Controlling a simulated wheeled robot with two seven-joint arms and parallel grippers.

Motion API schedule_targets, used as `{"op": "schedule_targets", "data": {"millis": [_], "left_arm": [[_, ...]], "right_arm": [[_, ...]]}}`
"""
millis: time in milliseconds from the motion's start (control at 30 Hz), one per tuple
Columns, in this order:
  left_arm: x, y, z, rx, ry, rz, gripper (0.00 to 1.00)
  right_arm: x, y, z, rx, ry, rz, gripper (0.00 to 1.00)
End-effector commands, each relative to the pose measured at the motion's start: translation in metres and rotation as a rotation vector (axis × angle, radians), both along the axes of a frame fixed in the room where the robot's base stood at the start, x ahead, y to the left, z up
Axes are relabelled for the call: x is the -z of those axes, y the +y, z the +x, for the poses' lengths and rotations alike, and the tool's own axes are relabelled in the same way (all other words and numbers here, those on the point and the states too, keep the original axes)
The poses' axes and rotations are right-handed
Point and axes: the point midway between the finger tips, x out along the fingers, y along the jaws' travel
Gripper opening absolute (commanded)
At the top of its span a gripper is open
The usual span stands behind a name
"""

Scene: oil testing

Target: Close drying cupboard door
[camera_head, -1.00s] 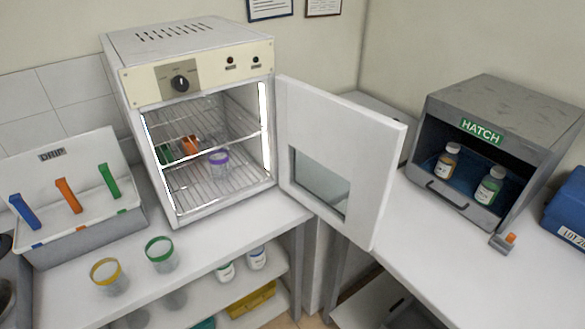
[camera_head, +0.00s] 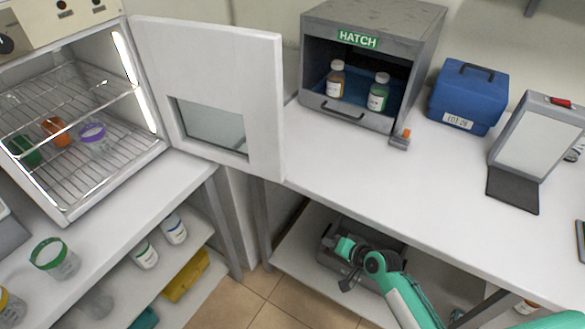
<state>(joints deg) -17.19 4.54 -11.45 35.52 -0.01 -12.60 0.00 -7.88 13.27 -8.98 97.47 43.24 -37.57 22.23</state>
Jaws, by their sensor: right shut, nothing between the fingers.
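The drying cupboard (camera_head: 75,188) stands at the left on the bench, partly cut off by the picture's edge. Its white door (camera_head: 222,65) with a small window (camera_head: 212,127) is wide open, swung out to the right from the hinge side. Inside, a purple-rimmed beaker (camera_head: 94,142), an orange item (camera_head: 55,130) and a green item (camera_head: 24,150) stand on the lower rack. My right gripper (camera_head: 346,286) is shut and empty, low in front of the right bench, below and right of the door and apart from it. My left gripper is out of view.
The grey hatch (camera_head: 372,17) holds two bottles on the right bench (camera_head: 440,175). A blue box (camera_head: 468,98) and a tilted white device (camera_head: 540,140) stand further right. A green-rimmed beaker (camera_head: 55,258) is at the left bench's front. The floor between benches is clear.

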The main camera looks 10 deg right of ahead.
Motion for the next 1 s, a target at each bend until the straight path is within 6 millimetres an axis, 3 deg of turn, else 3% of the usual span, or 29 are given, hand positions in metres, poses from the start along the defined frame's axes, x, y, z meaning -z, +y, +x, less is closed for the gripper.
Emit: {"op": "schedule_targets", "data": {"millis": [100,333,400,700,867,1000], "left_arm": [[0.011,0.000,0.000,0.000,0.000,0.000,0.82],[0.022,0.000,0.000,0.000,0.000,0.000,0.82],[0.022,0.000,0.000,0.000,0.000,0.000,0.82],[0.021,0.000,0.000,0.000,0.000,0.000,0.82],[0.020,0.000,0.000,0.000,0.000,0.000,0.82],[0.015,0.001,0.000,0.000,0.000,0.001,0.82]], "right_arm": [[-0.058,0.016,0.010,-0.032,-0.062,0.104,0.00],[-0.149,0.041,0.009,-0.104,-0.142,0.268,0.00],[-0.171,0.041,0.018,-0.095,-0.157,0.347,0.00],[-0.219,0.020,0.072,0.026,-0.181,0.655,0.00],[-0.230,0.014,0.086,0.060,-0.183,0.732,0.00],[-0.232,0.022,0.098,0.062,-0.183,0.738,0.00]]}}
